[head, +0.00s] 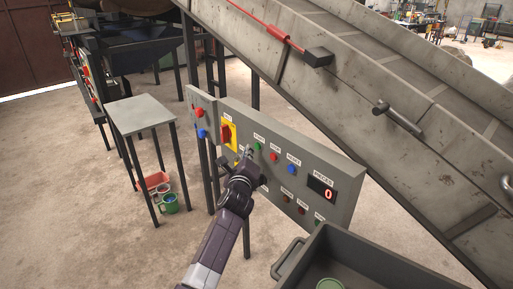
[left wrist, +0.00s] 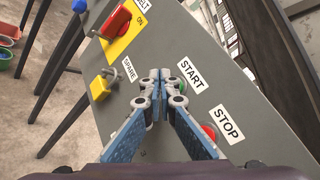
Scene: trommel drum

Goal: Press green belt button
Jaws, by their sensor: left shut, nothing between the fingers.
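The grey control panel (head: 322,216) faces me, with a green button (head: 259,146) in its upper row. In the left wrist view the START label (left wrist: 190,75) sits above my fingers, and a bit of green shows beside the fingertips, mostly hidden by them. My left gripper (head: 248,151) is shut and empty, its tips just left of the green button in the head view. In the left wrist view the closed fingertips (left wrist: 160,76) point at the panel; I cannot tell whether they touch it. My right gripper is not in view.
A red button (head: 274,157) by the STOP label (left wrist: 228,125) and a blue button (head: 291,169) lie to the right. A red belt switch (head: 227,134) on a yellow plate is to the left. A conveyor (head: 345,105) rises behind; a dark bin (head: 360,262) stands in front.

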